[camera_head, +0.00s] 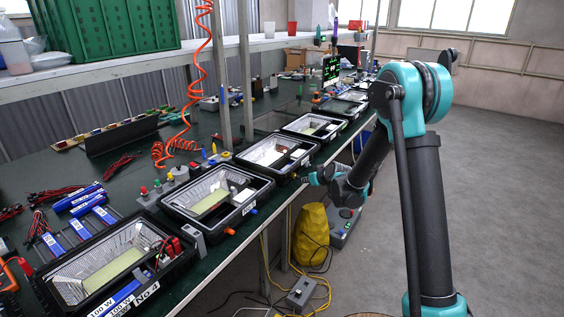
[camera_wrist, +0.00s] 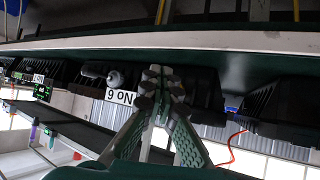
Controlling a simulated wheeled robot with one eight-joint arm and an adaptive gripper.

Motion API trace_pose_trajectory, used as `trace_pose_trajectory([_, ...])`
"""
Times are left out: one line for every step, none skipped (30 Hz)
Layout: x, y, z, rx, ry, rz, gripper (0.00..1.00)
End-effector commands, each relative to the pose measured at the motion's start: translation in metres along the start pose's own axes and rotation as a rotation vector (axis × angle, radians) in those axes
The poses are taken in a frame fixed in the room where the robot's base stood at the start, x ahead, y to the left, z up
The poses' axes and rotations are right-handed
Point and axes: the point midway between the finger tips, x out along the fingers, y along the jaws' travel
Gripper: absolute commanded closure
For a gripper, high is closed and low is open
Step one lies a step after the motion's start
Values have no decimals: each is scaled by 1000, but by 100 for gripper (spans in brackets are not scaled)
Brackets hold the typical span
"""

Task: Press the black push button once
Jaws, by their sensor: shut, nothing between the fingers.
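I cannot make out the black push button for certain in either view. My gripper (camera_head: 318,177) is at the bench's front edge in the head view, beside a floodlight housing (camera_head: 276,153). In the wrist view the gripper (camera_wrist: 160,78) has its fingers together and empty. Its tips overlap a dark housing, and small dark detail there cannot be told apart. A light knob-like part (camera_wrist: 114,78) lies left of the tips, above a label reading "9 ON" (camera_wrist: 120,96); the picture looks upside down.
Several open black housings line the green bench (camera_head: 215,262). Small boxes with red, yellow and green buttons (camera_head: 158,187) stand behind them. A coiled orange hose (camera_head: 196,85) hangs over the bench. A yellow bag (camera_head: 311,235) is below. The floor at right is clear.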

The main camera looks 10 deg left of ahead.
Motion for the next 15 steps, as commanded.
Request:
trace_pose_trajectory([-1,1,1,0,0,0,100])
trace_pose_trajectory([-1,1,1,0,0,0,100])
trace_pose_trajectory([-2,1,1,0,0,0,100])
trace_pose_trajectory([-2,1,1,0,0,0,100])
trace_pose_trajectory([-2,1,1,0,0,0,100])
trace_pose_trajectory([-1,1,1,0,0,0,100])
trace_pose_trajectory([-1,1,1,0,0,0,100])
trace_pose_trajectory([-1,1,1,0,0,0,100])
trace_pose_trajectory([-2,1,1,0,0,0,100])
trace_pose_trajectory([-2,2,2,0,0,0,100])
trace_pose_trajectory([-3,2,2,0,0,0,100])
trace_pose_trajectory([-5,4,4,0,0,1,100])
trace_pose_trajectory([-6,5,5,1,0,1,100])
trace_pose_trajectory([-8,7,6,1,-1,1,100])
trace_pose_trajectory([-11,9,8,2,-1,2,100])
